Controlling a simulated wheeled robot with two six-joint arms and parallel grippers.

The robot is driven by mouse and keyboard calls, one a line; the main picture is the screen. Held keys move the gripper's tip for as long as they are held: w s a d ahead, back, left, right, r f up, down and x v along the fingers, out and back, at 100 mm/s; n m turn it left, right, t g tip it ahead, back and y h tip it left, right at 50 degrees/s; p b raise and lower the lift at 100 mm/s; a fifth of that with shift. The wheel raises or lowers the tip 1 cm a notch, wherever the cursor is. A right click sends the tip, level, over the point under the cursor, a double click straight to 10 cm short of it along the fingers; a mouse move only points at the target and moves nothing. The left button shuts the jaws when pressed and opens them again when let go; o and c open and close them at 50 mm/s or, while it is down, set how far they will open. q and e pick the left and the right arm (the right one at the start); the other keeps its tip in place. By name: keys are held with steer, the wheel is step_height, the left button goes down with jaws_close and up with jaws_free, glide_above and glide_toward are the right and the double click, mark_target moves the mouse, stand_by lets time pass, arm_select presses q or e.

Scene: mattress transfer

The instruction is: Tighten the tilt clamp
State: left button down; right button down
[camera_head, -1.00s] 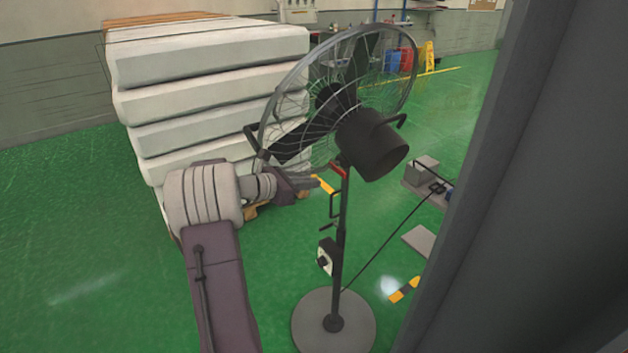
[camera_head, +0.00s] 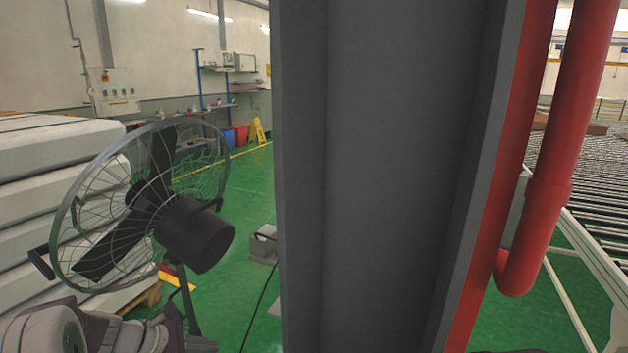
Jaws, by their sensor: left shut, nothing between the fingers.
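The pedestal fan stands at the left, with a wire cage (camera_head: 75,215), a dark motor housing (camera_head: 195,235) and a thin dark stand (camera_head: 190,300). A small red part, which looks like the tilt clamp (camera_head: 166,269), shows just under the motor housing at the top of the stand. My left gripper (camera_head: 180,338) is at the bottom left, shut and empty, below the motor and close to the stand. I cannot tell whether it touches the stand. The stand's lower part and base are out of view. My right gripper is not in view.
A large grey steel pillar (camera_head: 375,180) fills the middle, with red pipes (camera_head: 560,120) beside it. A roller conveyor (camera_head: 595,200) is at the right. Stacked white mattresses (camera_head: 50,160) stand behind the fan.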

arm_select(q)
steer(key=s+d+f+m+g+y, duration=0.2)
steer(key=s+d+f+m+y, duration=0.1)
steer(key=s+m, duration=0.5)
steer(key=s+d+f+m+g+y, duration=0.3)
steer(key=s+m, duration=0.5)
steer(key=m, duration=0.5)
steer(key=shift+s+d+f+m, duration=0.25)
steer(key=shift+d+f, duration=0.35)
steer(key=shift+d, duration=0.35)
steer(key=shift+a, duration=0.1)
